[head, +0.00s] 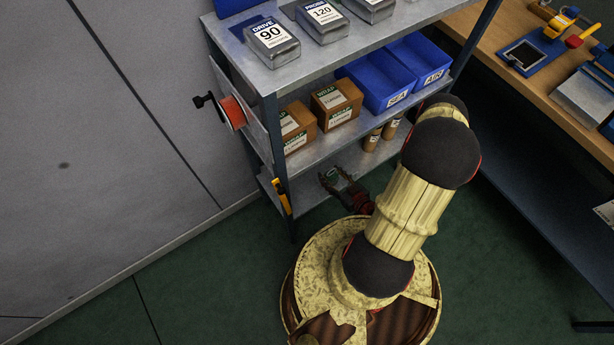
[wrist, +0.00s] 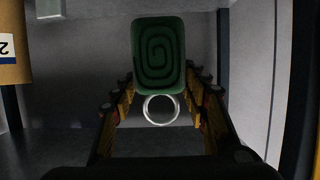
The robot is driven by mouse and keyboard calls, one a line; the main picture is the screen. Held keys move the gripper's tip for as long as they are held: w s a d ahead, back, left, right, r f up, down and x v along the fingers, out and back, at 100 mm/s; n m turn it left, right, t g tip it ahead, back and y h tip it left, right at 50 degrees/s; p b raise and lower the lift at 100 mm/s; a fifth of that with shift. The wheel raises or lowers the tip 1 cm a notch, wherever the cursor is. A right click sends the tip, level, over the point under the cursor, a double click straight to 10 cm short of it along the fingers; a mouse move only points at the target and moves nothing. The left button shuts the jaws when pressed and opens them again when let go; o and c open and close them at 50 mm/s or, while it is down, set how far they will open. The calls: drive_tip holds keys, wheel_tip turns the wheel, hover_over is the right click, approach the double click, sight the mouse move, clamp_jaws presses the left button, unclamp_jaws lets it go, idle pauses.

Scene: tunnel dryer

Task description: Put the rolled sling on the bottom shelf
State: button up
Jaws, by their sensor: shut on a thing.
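The rolled sling is a green block with a spiral on its end, in the middle of the wrist view (wrist: 158,55). A metal ring (wrist: 162,110) shows just beneath it in that picture. My gripper (wrist: 160,82) is shut on the sling, with a finger on each side. In the head view my gripper (head: 338,184) is low at the rack, below the middle shelf's front edge and over the bottom shelf (head: 306,195). Only a bit of green shows there. I cannot tell whether the sling touches the shelf.
The rack's front left post (head: 279,160) stands left of my gripper. A workbench (head: 545,90) is at right.

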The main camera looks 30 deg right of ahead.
drive_tip(key=w+a+f+b, duration=0.1)
drive_tip(key=w+f+b, duration=0.1)
drive_tip(key=w+f, duration=0.1)
drive_tip(key=w+a+f+b, duration=0.1)
drive_tip(key=w+f+b, duration=0.1)
drive_tip(key=w+f, duration=0.2)
drive_tip(key=w+a+f+b, duration=0.1)
drive_tip(key=w+f+b, duration=0.2)
drive_tip(key=w+f, duration=0.1)
drive_tip(key=shift+w+a+f, duration=0.1)
drive_tip(key=shift+a+f, duration=0.3)
drive_tip(key=shift+f, duration=0.2)
drive_tip(key=shift+r, duration=0.1)
drive_tip(key=o, duration=1.3)
drive_tip(key=shift+c, duration=0.2)
drive_tip(key=shift+o, duration=0.4)
